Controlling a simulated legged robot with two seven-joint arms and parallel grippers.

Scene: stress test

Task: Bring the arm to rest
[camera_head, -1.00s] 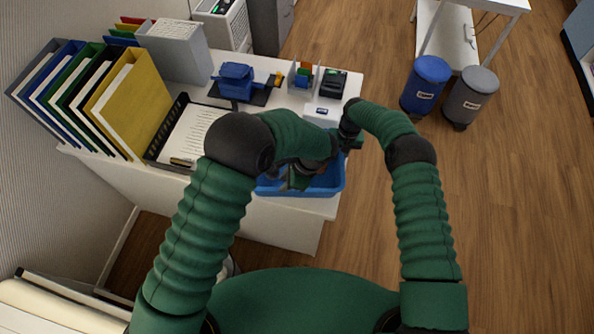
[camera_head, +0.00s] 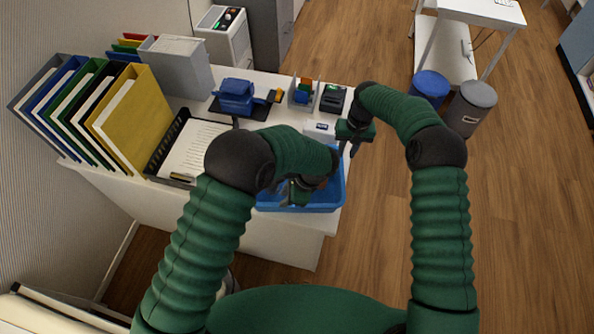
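My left arm (camera_head: 205,235) reaches in from the lower left and bends over the table. My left gripper (camera_head: 298,193) is over the blue tray (camera_head: 335,198) at the table's front right, largely hidden by its own wrist. I cannot tell whether it is open or holds anything. My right arm (camera_head: 440,235) rises from the lower right and bends back toward the table. My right gripper (camera_head: 353,147) is above the table's right edge, behind the tray and apart from it. Its fingers are small and dark, and I cannot tell their opening.
The white table (camera_head: 275,228) bears several binders (camera_head: 130,120), a black paper tray (camera_head: 160,160), a blue device (camera_head: 237,97) and a black device (camera_head: 333,98). A blue bin (camera_head: 431,86) and a grey bin (camera_head: 471,105) stand to the right. The floor (camera_head: 520,220) at right is clear.

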